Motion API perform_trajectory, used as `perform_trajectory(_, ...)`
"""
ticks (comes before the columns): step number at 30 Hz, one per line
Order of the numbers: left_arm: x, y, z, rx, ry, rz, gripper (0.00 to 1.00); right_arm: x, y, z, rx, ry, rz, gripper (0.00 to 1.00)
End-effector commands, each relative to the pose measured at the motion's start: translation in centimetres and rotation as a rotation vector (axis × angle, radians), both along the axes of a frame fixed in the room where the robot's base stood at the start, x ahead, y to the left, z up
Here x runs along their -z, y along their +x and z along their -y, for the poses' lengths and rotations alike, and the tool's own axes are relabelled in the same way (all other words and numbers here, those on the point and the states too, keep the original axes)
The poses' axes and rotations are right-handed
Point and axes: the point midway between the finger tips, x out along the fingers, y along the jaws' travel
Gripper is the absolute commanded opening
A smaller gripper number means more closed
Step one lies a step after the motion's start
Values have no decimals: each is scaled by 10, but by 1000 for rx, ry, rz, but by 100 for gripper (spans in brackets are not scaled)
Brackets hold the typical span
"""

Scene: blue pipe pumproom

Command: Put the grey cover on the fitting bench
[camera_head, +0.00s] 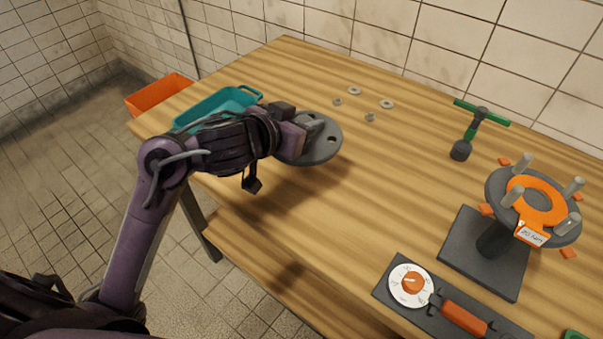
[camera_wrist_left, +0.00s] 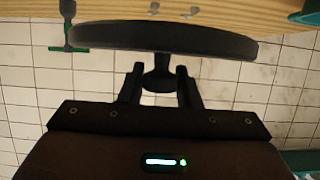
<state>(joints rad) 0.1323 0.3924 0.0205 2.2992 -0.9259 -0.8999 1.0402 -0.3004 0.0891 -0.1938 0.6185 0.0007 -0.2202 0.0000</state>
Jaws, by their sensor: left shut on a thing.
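The grey cover (camera_head: 325,146) is a round flat disc with holes, over the left part of the wooden fitting bench (camera_head: 350,190). My left gripper (camera_head: 306,137) comes in from the left and is shut on the cover's central knob. In the left wrist view the cover (camera_wrist_left: 170,38) shows edge-on, with the knob (camera_wrist_left: 157,80) between the two fingers. The bench edge (camera_wrist_left: 235,15) shows behind it at the top. Darker shading lies on the bench near the cover; I cannot tell how large the gap beneath it is. My right gripper is not in view.
A teal tray (camera_head: 190,124) and an orange bin (camera_head: 158,92) are left of the cover. Several washers and nuts (camera_head: 387,104) lie behind it. The bench middle is clear.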

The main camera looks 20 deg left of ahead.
Motion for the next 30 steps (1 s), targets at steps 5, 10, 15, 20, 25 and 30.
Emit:
perform_trajectory(5, 52, 0, 0, -1, -2, -1, 0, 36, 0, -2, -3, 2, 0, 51)
perform_trajectory(10, 65, 0, 0, 0, -2, 3, 0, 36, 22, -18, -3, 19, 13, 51)
perform_trajectory(15, 78, 0, 0, -1, -1, 2, 0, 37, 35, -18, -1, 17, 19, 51)
perform_trajectory(20, 98, 0, 0, 0, -1, 1, 0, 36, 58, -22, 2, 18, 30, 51)
perform_trajectory(25, 103, 0, 0, -1, -1, 3, 0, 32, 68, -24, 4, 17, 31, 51)
perform_trajectory(30, 102, 0, 0, -1, -1, 4, 0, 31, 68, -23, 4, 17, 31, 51)
